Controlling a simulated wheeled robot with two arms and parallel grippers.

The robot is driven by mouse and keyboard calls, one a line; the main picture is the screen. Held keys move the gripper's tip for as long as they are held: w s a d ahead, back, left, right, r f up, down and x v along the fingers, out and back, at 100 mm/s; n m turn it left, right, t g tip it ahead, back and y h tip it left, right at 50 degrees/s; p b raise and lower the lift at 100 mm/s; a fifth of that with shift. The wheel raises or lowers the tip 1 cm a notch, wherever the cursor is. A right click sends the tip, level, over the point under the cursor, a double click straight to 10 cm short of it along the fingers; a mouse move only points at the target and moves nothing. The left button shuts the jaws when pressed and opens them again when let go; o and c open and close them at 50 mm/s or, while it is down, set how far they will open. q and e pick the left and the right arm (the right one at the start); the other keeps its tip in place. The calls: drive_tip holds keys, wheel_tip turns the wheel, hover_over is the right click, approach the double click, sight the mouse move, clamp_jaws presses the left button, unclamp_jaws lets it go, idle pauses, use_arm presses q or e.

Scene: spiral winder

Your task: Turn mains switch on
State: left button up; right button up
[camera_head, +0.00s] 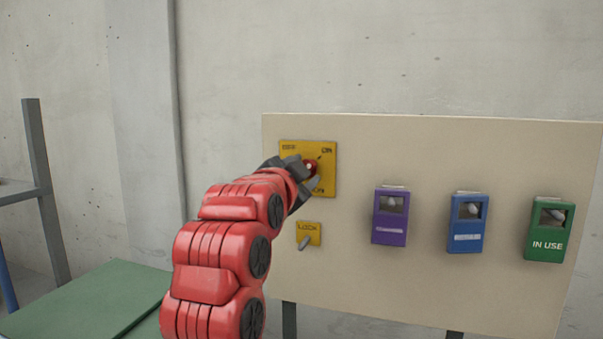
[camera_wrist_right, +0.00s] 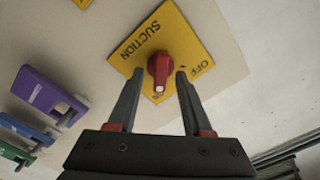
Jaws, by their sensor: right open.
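A yellow plate (camera_head: 329,185) with a red rotary switch (camera_head: 311,166) is on the beige panel, marked OFF at top left and ON at top right. My right gripper (camera_head: 304,170) is at the switch, partly covering the plate. In the right wrist view the open fingers (camera_wrist_right: 159,72) stand on either side of the red switch (camera_wrist_right: 159,68). The switch's white-marked end points toward partly hidden lettering like ON. Whether the fingers touch it I cannot tell. My left gripper is out of view.
A small yellow LOCK plate (camera_head: 313,229) with a toggle is just below. Purple (camera_head: 389,227), blue (camera_head: 466,240) and green IN USE (camera_head: 545,243) boxes stick out to the right. A green table top (camera_head: 90,300) is at lower left. The wall around the panel is bare.

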drive_tip(key=b+v, duration=0.1)
drive_tip(key=v, duration=1.6)
drive_tip(key=shift+s, duration=0.2)
